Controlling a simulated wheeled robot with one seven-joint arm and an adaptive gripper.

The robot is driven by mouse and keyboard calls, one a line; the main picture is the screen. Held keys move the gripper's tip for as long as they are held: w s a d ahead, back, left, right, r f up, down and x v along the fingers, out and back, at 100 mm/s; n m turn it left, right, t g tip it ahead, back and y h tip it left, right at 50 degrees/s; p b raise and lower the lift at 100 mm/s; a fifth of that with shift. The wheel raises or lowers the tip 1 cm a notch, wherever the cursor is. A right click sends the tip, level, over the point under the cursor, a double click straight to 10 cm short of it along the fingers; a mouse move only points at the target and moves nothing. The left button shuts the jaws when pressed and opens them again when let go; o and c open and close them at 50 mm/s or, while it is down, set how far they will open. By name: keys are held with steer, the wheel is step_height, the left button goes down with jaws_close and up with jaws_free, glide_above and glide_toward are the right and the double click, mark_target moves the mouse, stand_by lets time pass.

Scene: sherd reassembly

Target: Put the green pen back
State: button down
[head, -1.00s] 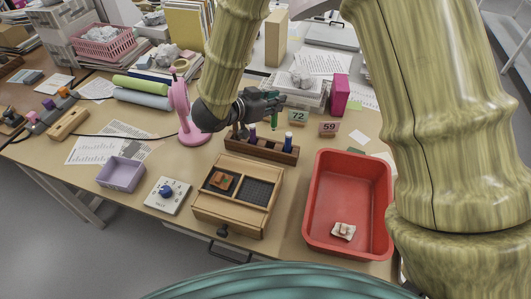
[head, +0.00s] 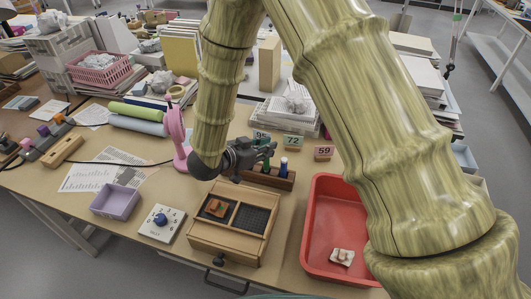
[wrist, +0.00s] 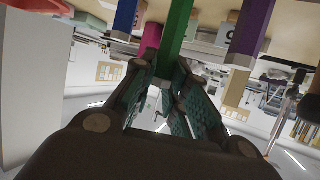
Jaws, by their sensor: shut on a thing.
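My gripper (head: 264,152) is shut on the green pen (head: 266,165), which is upright over the wooden pen rack (head: 286,181). The wrist view shows the green pen (wrist: 178,30) between the two fingers. A blue pen (head: 283,165) stands in the rack to its right. The wrist view also shows this blue pen (wrist: 125,15) and a purple pen (wrist: 252,25) on either side of the green one. My gripper hides the rack's left part in the head view. I cannot tell whether the green pen's lower end is in a hole.
Number cards, including 72 (head: 293,141) and 59 (head: 323,152), stand behind the rack. A wooden box (head: 227,240) is in front, a red tray (head: 312,250) to the right, and a pink lamp (head: 177,135) close to my arm on the left.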

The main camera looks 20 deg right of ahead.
step_height(320, 180, down, 2)
steer(key=shift+f, duration=0.2)
steer(key=c, duration=1.4)
jaws_free()
steer(key=b+v, duration=0.1)
steer(key=v, duration=1.1)
steer(key=shift+f+b, duration=0.1)
steer(key=shift+b, duration=0.3)
